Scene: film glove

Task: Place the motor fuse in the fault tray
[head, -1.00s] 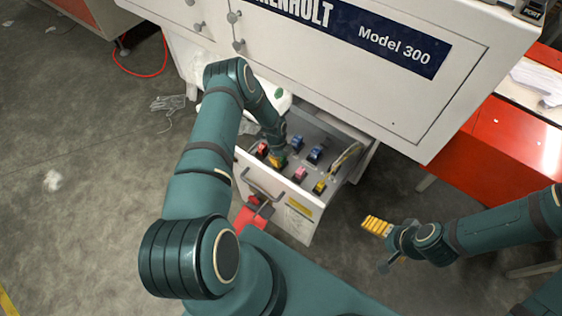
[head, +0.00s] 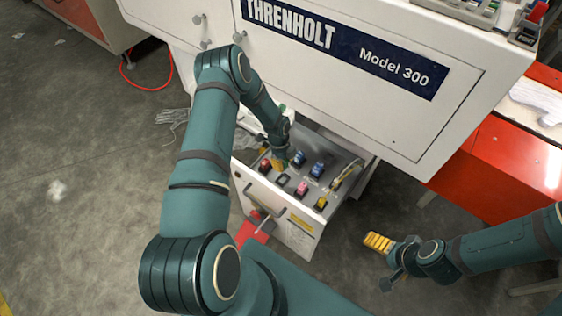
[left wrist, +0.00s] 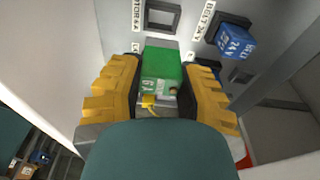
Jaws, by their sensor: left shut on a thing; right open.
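A green fuse block (left wrist: 161,70) with a pale label is held between the yellow fingers of my left gripper (left wrist: 160,98). The gripper (head: 281,164) is over the open drawer in the head view, where the fuse is hidden. An empty square socket (left wrist: 163,18) lies just ahead; its partly cut-off label seems to read "MOTOR". The empty socket also shows in the head view (head: 283,180). My right gripper (head: 379,243) is open and empty, low and right of the drawer. A red tray-like piece (head: 254,228) is at the drawer's front left; I cannot tell surely whether it is the fault tray.
The drawer holds a red fuse (head: 264,166), blue fuses (head: 317,170), a pink fuse (head: 302,188) and a yellow fuse (head: 321,203). A blue fuse (left wrist: 236,41) is close by on the right in the wrist view. The white machine body (head: 360,100) overhangs the drawer's back.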

